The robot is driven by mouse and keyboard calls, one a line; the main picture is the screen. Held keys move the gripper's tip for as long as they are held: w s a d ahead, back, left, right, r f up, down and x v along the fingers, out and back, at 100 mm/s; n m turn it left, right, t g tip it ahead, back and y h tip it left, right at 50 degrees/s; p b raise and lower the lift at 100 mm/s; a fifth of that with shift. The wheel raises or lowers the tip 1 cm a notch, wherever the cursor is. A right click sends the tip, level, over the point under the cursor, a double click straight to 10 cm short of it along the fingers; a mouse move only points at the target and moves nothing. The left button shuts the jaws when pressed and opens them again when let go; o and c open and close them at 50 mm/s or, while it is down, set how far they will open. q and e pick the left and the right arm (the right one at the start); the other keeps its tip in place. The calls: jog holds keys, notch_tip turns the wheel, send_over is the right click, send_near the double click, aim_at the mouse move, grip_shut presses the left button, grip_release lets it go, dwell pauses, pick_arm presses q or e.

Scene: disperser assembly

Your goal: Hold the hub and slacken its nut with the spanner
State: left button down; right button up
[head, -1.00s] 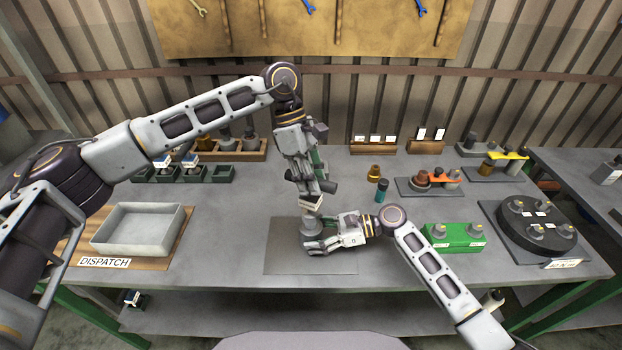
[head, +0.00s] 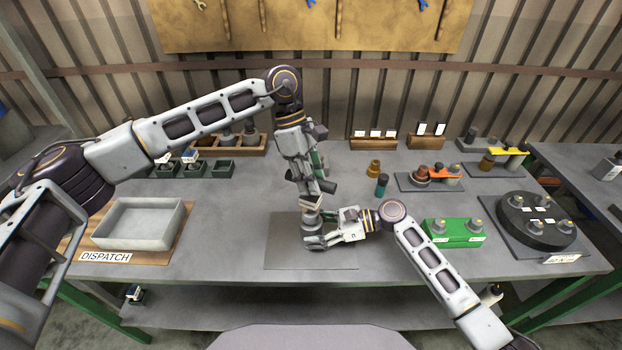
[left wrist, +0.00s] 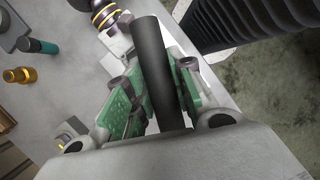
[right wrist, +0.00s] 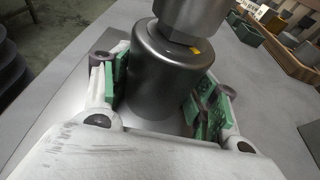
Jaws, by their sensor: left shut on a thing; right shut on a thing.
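The hub (right wrist: 165,75) is a dark grey metal cylinder. My right gripper (head: 315,241) is shut around it, with green pads on both sides in the right wrist view. A lighter metal piece with a hexagonal lower edge (right wrist: 190,18) sits on the hub's top, with a yellow mark beside it; I cannot tell whether this is the nut or the tool's end. My left gripper (head: 314,178) is above the hub, shut on the spanner's dark round handle (left wrist: 160,75). The spanner's working end is not clearly seen. The hub also shows in the head view (head: 311,222).
A grey mat (head: 285,255) lies under the hub. The dispatch tray (head: 125,240) is at the left. A green block (head: 455,241) and a black round fixture (head: 510,235) stand at the right. A teal cylinder (head: 382,187) and a brass part (head: 374,168) stand behind my right gripper.

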pick_arm(q)
jog(key=shift+f, duration=0.45)
